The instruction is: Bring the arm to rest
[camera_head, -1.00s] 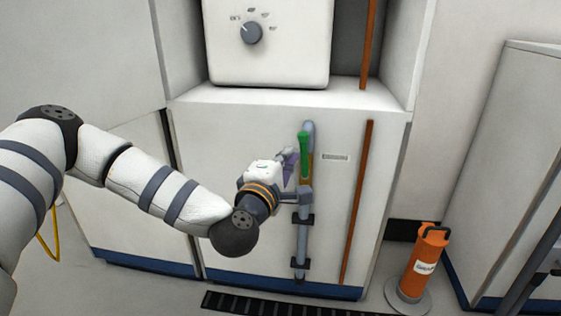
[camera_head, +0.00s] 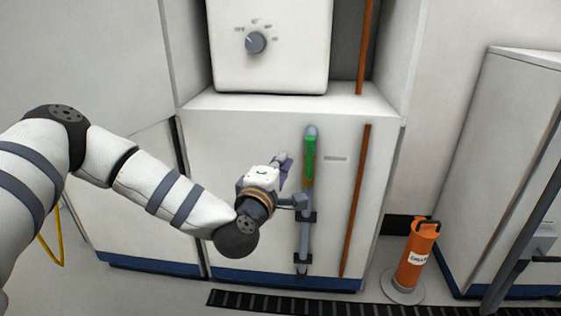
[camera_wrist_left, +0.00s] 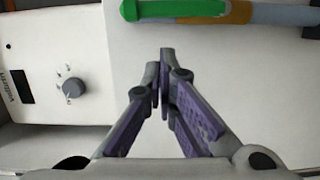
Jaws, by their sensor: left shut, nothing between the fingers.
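My left gripper (camera_head: 287,170) is in front of the white cabinet front, just left of a vertical grey pipe (camera_head: 304,240). A green handle or sleeve (camera_head: 310,158) lies along the pipe's upper part. In the left wrist view my left gripper (camera_wrist_left: 167,55) has its purple-padded fingers together with nothing between them. There the green piece (camera_wrist_left: 180,8) and the pipe run across the top edge, beyond the fingertips and apart from them. My right gripper is not in view.
A white box with a grey dial (camera_head: 256,42) stands on the cabinet above. A brown vertical strip (camera_head: 354,200) runs right of the pipe. An orange cylinder (camera_head: 415,258) stands on the floor at the right. A black slotted strip (camera_head: 300,303) crosses the floor in front.

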